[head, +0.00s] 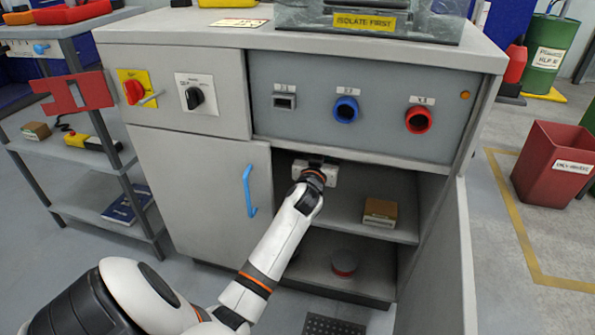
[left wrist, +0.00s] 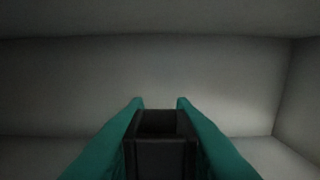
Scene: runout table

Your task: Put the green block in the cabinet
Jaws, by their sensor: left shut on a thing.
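The cabinet (head: 205,190) is grey. Its left door with a blue handle is shut, and its right door (head: 440,265) stands open toward me. My left arm reaches into the open upper compartment, with the left gripper (head: 316,166) above the shelf (head: 345,222); its fingertips are hidden in the head view. In the left wrist view the teal fingers of the left gripper (left wrist: 160,104) are shut on a dark, box-shaped thing (left wrist: 160,162), held inside the compartment. It looks nearly black here, so I cannot confirm it is the green block. No other green block shows. My right gripper is out of view.
A small cardboard box (head: 380,212) sits on the shelf, right of my arm. A round red-and-grey thing (head: 344,262) is in the lower compartment. A side wall (left wrist: 300,100) and back wall (left wrist: 200,85) enclose the space around the gripper.

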